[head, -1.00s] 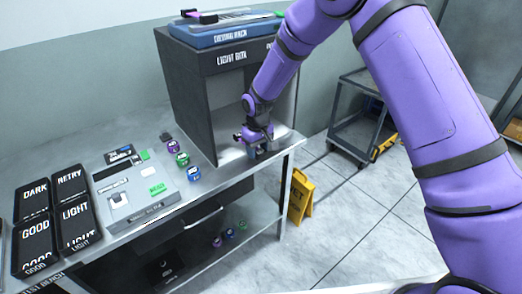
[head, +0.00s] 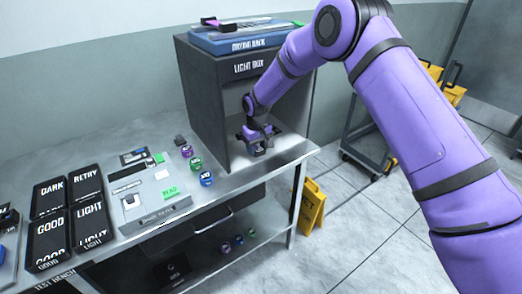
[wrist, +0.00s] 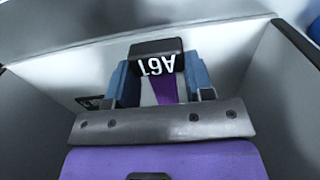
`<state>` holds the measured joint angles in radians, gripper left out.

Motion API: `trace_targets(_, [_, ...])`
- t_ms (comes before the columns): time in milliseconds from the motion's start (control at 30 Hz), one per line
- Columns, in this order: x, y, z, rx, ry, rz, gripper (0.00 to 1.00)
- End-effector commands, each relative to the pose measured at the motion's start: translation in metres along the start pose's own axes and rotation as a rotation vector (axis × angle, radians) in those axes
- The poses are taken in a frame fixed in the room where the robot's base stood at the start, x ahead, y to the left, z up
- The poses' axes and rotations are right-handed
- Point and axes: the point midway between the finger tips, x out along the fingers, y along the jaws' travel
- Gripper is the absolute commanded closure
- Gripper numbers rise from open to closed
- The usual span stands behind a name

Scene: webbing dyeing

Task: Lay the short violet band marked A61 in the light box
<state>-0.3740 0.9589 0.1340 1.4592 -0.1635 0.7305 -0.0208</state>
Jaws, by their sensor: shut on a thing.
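The light box (head: 203,105) is a dark grey box with a pale interior and an open front, at the back right of the bench. My gripper (head: 258,146) is at its open front, low over the box floor. In the wrist view, my gripper (wrist: 160,88) is shut on the violet band (wrist: 166,90), with a blue finger on each side. The band's black tag (wrist: 157,50) reads A61, upside down, and sticks out past the fingers. Pale box walls surround it. I cannot tell whether the band touches the floor.
A blue drying rack (head: 240,37) lies on the box, with a black-and-pink item on it. Several small coloured rolls (head: 195,163) stand left of the box. A grey device (head: 150,195) and black labelled trays (head: 48,225) are further left. A yellow floor sign (head: 312,207) stands below.

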Motion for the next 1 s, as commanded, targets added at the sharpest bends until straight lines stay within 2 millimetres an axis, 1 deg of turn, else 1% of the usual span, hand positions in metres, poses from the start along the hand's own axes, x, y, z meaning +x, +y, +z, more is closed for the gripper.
trace_targets(133, [0.003, 0.000, -0.013, 0.000, 0.002, 0.000, 0.80])
trace_targets(400, [0.021, -0.001, -0.011, -0.001, -0.001, 0.000, 0.80])
trace_targets(600, [0.025, 0.000, -0.012, 0.000, 0.001, 0.000, 0.80])
trace_targets(867, [0.026, 0.000, -0.012, 0.000, 0.001, 0.000, 0.80])
trace_targets(900, [0.026, 0.000, -0.012, 0.000, 0.001, 0.000, 0.47])
trace_targets(967, [0.026, 0.000, -0.012, 0.000, 0.001, 0.000, 0.33])
trace_targets(1000, [0.026, 0.000, -0.012, 0.000, 0.001, 0.000, 0.24])
